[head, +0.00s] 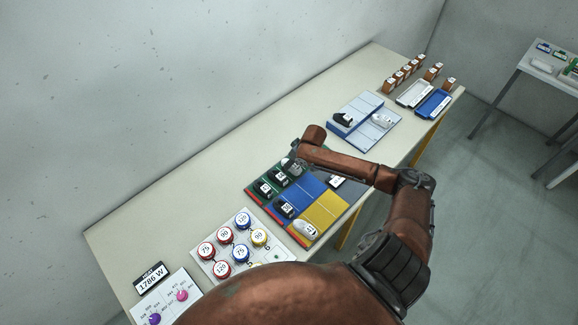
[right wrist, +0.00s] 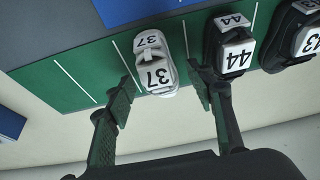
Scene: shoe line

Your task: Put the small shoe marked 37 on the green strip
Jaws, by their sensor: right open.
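The small white shoe marked 37 (right wrist: 154,58) stands on the green strip (right wrist: 70,75) in the right wrist view, between white divider lines. My right gripper (right wrist: 158,92) is open, with one finger on each side of the shoe's near end and gaps visible on both sides. Its right finger is close beside a black shoe marked 44 (right wrist: 229,52). In the head view my right gripper (head: 292,164) is at the far end of the green strip (head: 252,197); it largely hides the white shoe there. My left gripper is not in view.
Another black shoe (right wrist: 296,36) stands beyond the 44. Beside the green strip are a blue area (head: 308,185) with a black shoe (head: 285,208) and a yellow area (head: 325,208) with a white shoe (head: 305,230). A button panel (head: 240,248) lies at the near side.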

